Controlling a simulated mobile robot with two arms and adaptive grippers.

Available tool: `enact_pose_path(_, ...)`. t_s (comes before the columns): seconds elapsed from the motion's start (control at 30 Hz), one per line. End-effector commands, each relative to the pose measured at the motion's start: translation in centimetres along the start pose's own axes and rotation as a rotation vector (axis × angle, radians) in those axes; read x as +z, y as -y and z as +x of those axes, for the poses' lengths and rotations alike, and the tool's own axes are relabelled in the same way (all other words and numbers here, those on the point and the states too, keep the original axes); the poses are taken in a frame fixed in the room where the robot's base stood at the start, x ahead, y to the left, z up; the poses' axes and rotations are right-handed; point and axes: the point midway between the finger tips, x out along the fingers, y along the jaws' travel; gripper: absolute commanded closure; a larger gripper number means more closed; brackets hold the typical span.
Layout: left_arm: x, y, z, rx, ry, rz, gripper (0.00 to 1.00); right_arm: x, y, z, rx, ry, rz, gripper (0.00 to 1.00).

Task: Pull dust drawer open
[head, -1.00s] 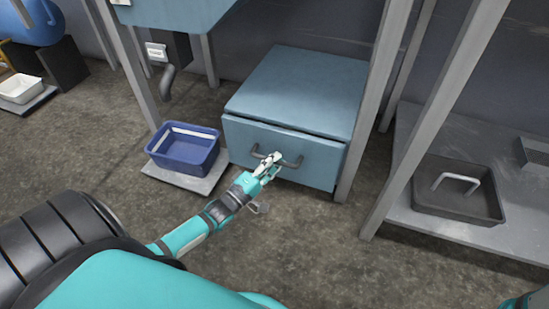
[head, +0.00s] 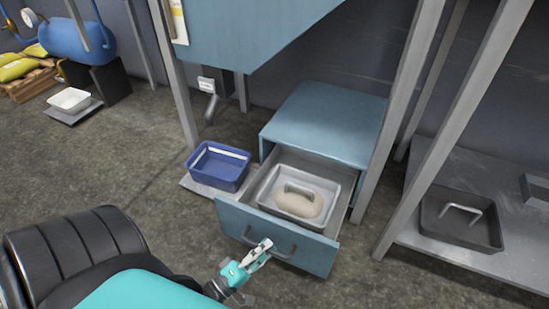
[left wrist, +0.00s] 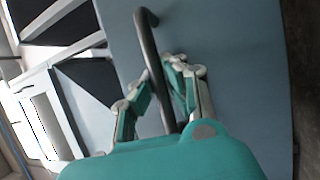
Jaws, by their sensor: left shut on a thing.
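The dust drawer (head: 309,252) is a blue-fronted drawer pulled out from a blue cabinet (head: 325,125). Inside it sits a pale pan (head: 271,201) with a handle and a heap of beige dust (head: 309,207). My left gripper (head: 262,248) is at the drawer's front, shut on the dark bar handle (head: 286,255). In the left wrist view the fingers (left wrist: 160,85) close around the handle bar (left wrist: 147,45), with the blue drawer front behind. My right gripper is not in view.
A blue bin (head: 219,167) stands on a low plate left of the cabinet. A grey post (head: 372,180) rises close to the drawer's right side. A dark tray (head: 460,219) lies on a low shelf at right.

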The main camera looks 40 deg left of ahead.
Motion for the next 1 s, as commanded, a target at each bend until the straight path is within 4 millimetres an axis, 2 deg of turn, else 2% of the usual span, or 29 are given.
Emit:
enact_pose_path(0.1, 0.7, -0.7, -1.9, 0.003, -0.003, -0.005, 1.00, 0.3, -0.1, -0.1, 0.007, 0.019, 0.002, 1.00)
enact_pose_path(0.3, 1.5, -1.0, -3.8, 0.005, -0.003, -0.003, 1.00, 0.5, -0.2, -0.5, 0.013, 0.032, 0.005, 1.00)
enact_pose_path(0.83, 1.8, -1.1, -4.4, 0.007, -0.003, -0.003, 1.00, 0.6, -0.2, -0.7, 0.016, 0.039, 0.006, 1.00)
enact_pose_path(0.87, 1.8, -1.1, -4.4, 0.007, -0.003, -0.003, 0.91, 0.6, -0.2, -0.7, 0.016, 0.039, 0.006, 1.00)
enact_pose_path(1.0, 1.8, -1.1, -4.5, 0.005, -0.002, -0.002, 0.73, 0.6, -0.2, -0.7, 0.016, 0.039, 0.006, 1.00)
